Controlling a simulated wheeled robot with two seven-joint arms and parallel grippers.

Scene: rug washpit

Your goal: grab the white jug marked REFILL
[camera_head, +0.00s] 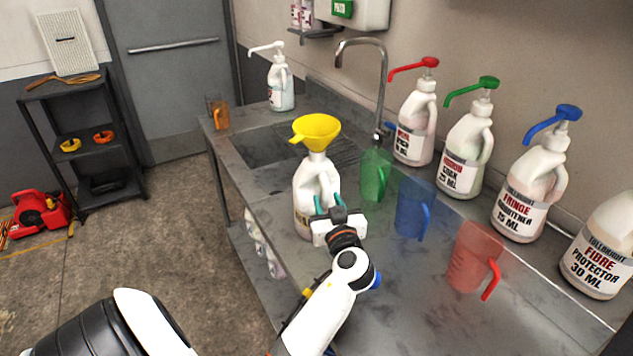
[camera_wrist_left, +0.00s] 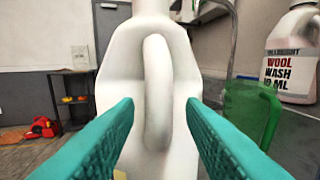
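A white jug (camera_head: 309,186) stands on the steel counter with a yellow funnel (camera_head: 316,130) in its neck. Its label faces away and only a coloured edge shows, so I cannot read REFILL. My left gripper (camera_head: 328,204) is at the jug's handle side, with teal fingers apart. In the left wrist view the jug's handle (camera_wrist_left: 158,95) stands upright between the open fingers (camera_wrist_left: 160,125), with a gap on each side. The jug's body fills the view behind it. My right gripper is not in view.
A green measuring jug (camera_head: 375,178), a blue one (camera_head: 414,208) and a red one (camera_head: 472,258) stand right of the jug. Several pump bottles (camera_head: 465,150) line the wall. A sink (camera_head: 262,146) and tap (camera_head: 380,90) are behind.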

